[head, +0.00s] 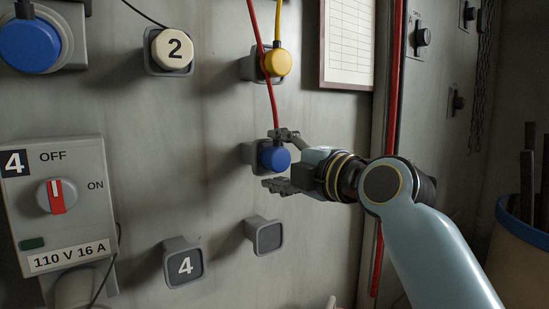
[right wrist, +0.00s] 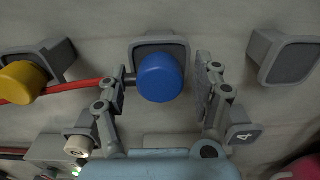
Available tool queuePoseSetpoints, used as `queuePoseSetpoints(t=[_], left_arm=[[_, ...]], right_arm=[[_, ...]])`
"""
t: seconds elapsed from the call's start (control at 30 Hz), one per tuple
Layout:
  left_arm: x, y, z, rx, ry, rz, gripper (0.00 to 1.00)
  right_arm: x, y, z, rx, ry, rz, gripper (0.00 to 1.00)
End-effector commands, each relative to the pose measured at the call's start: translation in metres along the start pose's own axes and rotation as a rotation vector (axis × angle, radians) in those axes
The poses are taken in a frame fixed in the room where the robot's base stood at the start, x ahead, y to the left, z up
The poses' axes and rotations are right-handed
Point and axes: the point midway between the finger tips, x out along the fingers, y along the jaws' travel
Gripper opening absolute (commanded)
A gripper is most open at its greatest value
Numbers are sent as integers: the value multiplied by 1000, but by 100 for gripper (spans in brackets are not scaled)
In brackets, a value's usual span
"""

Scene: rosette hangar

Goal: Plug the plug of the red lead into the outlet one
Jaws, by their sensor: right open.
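The red lead (head: 268,75) hangs down the grey wall and runs to a blue plug (head: 275,158). The blue plug sits at a grey square outlet (head: 252,152) and also shows in the right wrist view (right wrist: 161,77). My right gripper (head: 280,160) is open, with one finger above the plug and one below. In the right wrist view its fingers (right wrist: 161,85) stand either side of the plug, with a gap at least on the right. No outlet with a readable 1 shows. My left gripper is not in view.
A yellow plug (head: 277,63) sits above, close to the red lead. A cream plug marked 2 (head: 174,48), an outlet marked 4 (head: 184,267) and an empty-looking outlet (head: 266,238) are around. A switch box (head: 75,210) projects at left; a red pipe (head: 391,90) runs at right.

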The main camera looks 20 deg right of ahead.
Motion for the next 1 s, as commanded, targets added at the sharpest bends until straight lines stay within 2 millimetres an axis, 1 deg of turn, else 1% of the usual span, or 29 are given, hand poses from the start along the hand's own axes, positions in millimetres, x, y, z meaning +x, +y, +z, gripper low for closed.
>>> queuePoseSetpoints(t=[0.2,0.4,0.47,0.9,0.93,1.0], left_arm=[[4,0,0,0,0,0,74],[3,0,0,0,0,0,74],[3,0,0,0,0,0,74],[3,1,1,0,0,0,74],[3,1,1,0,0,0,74],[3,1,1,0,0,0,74]], right_arm=[[0,0,0,1,0,1,67],[0,0,0,1,0,1,67],[0,0,0,0,0,1,61],[0,0,0,0,0,-1,3],[0,0,0,0,0,-1,0],[0,0,0,0,0,-1,0]])
